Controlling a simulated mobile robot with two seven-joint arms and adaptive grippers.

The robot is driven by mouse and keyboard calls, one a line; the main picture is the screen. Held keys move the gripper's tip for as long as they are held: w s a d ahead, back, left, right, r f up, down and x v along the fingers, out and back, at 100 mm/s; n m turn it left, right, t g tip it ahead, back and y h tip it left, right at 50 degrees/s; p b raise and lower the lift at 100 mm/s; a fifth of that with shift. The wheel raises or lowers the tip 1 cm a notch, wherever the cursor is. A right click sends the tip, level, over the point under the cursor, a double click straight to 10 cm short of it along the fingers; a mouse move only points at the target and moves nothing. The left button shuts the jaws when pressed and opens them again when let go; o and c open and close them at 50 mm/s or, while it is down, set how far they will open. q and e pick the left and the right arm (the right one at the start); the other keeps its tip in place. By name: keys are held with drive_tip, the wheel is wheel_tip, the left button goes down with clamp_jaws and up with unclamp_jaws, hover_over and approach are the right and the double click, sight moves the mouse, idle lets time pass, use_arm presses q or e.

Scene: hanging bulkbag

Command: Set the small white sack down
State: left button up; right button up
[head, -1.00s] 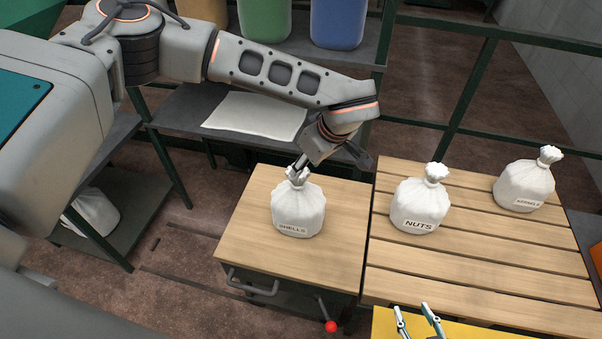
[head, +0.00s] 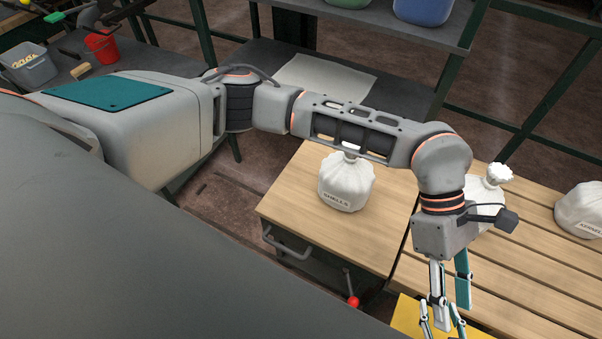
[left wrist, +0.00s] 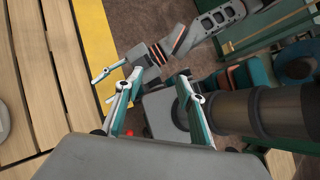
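A small white sack labelled SHELLS (head: 346,183) stands upright on a light wooden top (head: 303,190). My left forearm passes in front of its tied neck, hiding part of it. My left gripper (head: 453,312) is away to the right of this sack, pointing down, open and empty. Its two spread fingers also show in the left wrist view (left wrist: 158,92). My right gripper (head: 441,318) shows only in part at the bottom edge of the head view, just below the left one. In the left wrist view its fingers (left wrist: 106,84) are apart with nothing between them.
A slatted wooden platform (head: 540,255) adjoins on the right. It carries a white sack (head: 490,190), mostly behind my left wrist, and a KERNELS sack (head: 582,210). A yellow surface (head: 404,312) lies at the front. A dark shelf with a pale sheet (head: 325,78) stands behind.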

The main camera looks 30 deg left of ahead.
use_arm(q)
drive_tip(key=s+d+r+n+g+h, duration=0.2)
drive_tip(key=s+d+r+n+h, duration=0.15)
drive_tip(key=d+r+h, duration=0.35)
drive_tip(key=w+r+n+t+h, duration=0.3)
drive_tip(key=w+r+n+h, duration=0.3)
drive_tip(key=r+n, duration=0.4)
drive_tip(key=w+a+f+n+t+y, duration=0.1)
drive_tip(key=w+a+f+n+t, duration=0.2)
drive_tip(key=w+a+n+t, duration=0.55)
drive_tip(key=w+a+f+n+t+y, duration=0.1)
drive_tip(key=w+a+f+n+t, duration=0.4)
drive_tip(key=n+t, duration=0.65)
drive_tip(key=w+a+f+n+t+y, duration=0.1)
drive_tip(key=w+a+f+n+y, duration=0.1)
drive_tip(key=a+f+n+y, duration=1)
drive_tip(key=s+a+f+n+g+y, duration=0.1)
drive_tip(key=s+a+f+n+g, duration=0.1)
drive_tip(key=s+a+f+n, duration=0.2)
drive_tip(key=s+a+f+n+g+y, duration=0.1)
drive_tip(key=s+a+f+n, duration=0.3)
drive_tip(key=s+a+f, duration=0.4)
drive_tip(key=a+f+g, duration=0.1)
drive_tip(key=a+f, duration=0.3)
drive_tip(key=f, duration=0.4)
drive_tip(key=shift+s+f+n+g+y, duration=0.15)
drive_tip(key=shift+f+n+g+y, duration=0.2)
drive_tip(key=shift+g+y, duration=0.05)
drive_tip(key=shift+d, duration=0.2)
